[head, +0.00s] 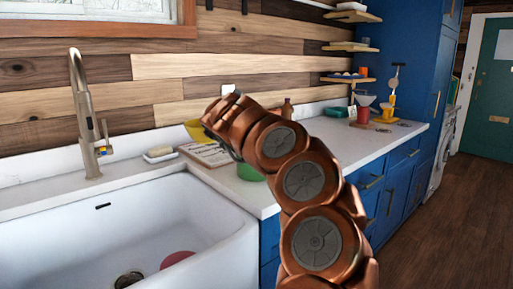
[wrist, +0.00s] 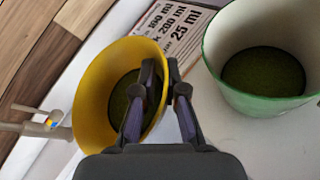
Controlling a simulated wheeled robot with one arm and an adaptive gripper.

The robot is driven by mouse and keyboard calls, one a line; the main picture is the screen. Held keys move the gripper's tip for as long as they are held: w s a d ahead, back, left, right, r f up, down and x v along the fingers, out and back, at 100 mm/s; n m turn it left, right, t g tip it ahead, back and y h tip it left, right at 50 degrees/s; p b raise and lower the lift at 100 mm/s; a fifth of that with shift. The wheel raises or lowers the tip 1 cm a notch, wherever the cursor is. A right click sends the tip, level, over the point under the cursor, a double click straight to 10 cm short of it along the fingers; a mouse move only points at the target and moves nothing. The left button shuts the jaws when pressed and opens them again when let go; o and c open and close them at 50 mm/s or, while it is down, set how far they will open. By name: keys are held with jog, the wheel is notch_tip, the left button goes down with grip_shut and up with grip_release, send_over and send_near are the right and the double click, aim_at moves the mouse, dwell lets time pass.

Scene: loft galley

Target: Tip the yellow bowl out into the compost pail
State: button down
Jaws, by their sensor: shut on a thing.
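The yellow bowl (wrist: 92,92) is in my gripper (wrist: 165,78), which is shut on its rim with one finger inside and one outside. Dark green matter lies inside the bowl. In the head view the bowl (head: 194,131) shows as a yellow patch beside my arm, seemingly above the counter. The compost pail (wrist: 222,78), pale inside with a green outside, stands open to the right of the bowl in the wrist view, apart from it. Dark green matter also shows at its bottom. In the head view the pail (head: 249,173) is mostly hidden behind my arm.
A printed board (head: 207,153) lies on the counter (head: 340,138) beside the pail. A soap dish (head: 159,155), the tap (head: 82,110) and the white sink (head: 120,220) are to the left. A coffee dripper stand (head: 364,110) is farther right, past some clear counter.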

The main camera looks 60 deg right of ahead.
jog(key=s+d+m+g+h+b, duration=0.1)
jog(key=s+d+m+g+b, duration=0.2)
jog(key=s, duration=0.6)
jog(key=s+d+f+m+g+h+b, duration=0.1)
jog(key=s+d+m+g+b, duration=0.2)
jog(key=s, duration=0.6)
jog(key=s+d+f+m+g+h+b, duration=0.1)
jog(key=s+d+m+g, duration=0.3)
jog(key=s, duration=0.5)
jog(key=shift+s+d+m+g+h+b, duration=0.2)
jog(key=shift+d+m+g+h+b, duration=0.1)
jog(key=shift+d+g+b, duration=0.6)
jog(key=w+a+r+n+g+h+p, duration=0.1)
jog(key=w+r+p, duration=0.5)
jog(key=p, duration=0.8)
jog(key=w+n+g+h, duration=0.1)
jog(key=n+g, duration=0.1)
jog(key=n, duration=0.1)
jog(key=shift+w+a+r+n, duration=0.15)
jog(key=shift+a+r+n, duration=0.1)
jog(key=shift+a+n, duration=0.15)
